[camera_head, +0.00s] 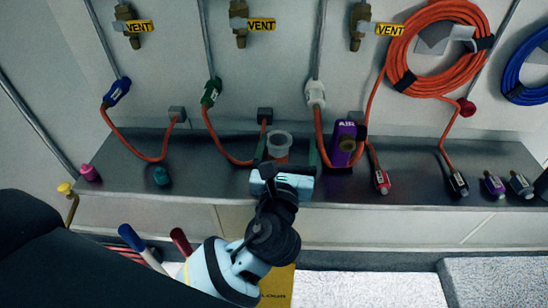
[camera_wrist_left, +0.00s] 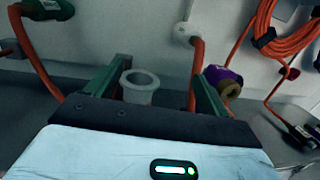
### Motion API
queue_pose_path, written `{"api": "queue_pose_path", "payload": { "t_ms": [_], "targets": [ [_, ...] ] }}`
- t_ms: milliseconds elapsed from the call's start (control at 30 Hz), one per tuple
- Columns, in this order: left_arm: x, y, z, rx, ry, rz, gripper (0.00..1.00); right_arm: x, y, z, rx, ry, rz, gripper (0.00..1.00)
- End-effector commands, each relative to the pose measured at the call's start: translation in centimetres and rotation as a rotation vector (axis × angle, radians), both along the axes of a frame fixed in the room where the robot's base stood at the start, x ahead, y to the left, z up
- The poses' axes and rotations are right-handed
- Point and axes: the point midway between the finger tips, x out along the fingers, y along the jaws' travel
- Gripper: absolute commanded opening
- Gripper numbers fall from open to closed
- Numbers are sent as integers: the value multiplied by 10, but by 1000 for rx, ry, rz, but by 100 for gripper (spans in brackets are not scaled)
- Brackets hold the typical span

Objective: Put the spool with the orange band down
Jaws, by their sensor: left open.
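The spool (camera_head: 279,145) is a pale, translucent piece with a flared open rim and an orange tint low on its body. It looks upright on the dark shelf (camera_head: 222,172), though its base is hidden behind my gripper. My left gripper (camera_head: 287,146) is open, with one green finger on each side of the spool. In the left wrist view the spool (camera_wrist_left: 140,87) stands between the fingers, closer to the left one, with a gap to the right one. My right gripper is not seen.
Orange hoses hang to the shelf on both sides, with a coiled orange hose (camera_head: 401,50) on the wall. Pink (camera_head: 90,173) and teal (camera_head: 161,176) caps sit at the left; several connectors lie at the right.

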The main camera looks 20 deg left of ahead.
Motion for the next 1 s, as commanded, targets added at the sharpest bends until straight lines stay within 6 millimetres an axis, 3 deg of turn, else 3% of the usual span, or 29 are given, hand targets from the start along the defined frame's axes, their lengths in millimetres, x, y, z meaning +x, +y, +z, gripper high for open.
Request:
{"api": "queue_pose_path", "payload": {
  "t_ms": [133,367,600,833,1000],
  "targets": [
    [-8,14,-21,-34,82,74,81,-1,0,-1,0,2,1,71],
    [-7,17,-23,-39,94,87,81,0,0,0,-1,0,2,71],
    [14,22,-23,-36,91,85,81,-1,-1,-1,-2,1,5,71],
    [21,24,-24,-37,92,85,81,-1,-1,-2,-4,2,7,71],
    [44,30,-28,-37,91,86,81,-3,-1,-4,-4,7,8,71]
  ]
}}
